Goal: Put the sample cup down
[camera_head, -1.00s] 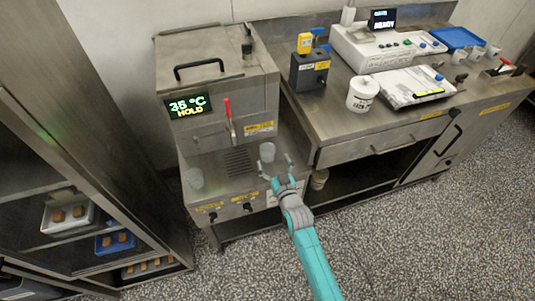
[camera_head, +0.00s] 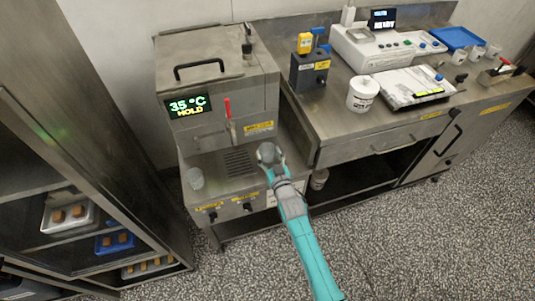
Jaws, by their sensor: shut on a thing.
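My gripper (camera_head: 269,154) is at the right part of the steel ledge in front of the heated machine. It is shut on a small pale sample cup (camera_head: 267,148), which the fingers largely hide. The cup is at about the place where it stood on the ledge; I cannot tell whether its base touches the ledge. A second translucent cup (camera_head: 195,178) stands at the left end of the ledge, apart from my gripper.
The steel machine (camera_head: 218,105) behind the ledge shows 35 °C HOLD and has a red-handled lever (camera_head: 228,107). A slotted grate (camera_head: 238,162) lies between the cups. At right, the bench (camera_head: 330,135) holds a white tub (camera_head: 362,94) and instruments. A rack (camera_head: 75,120) stands at left.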

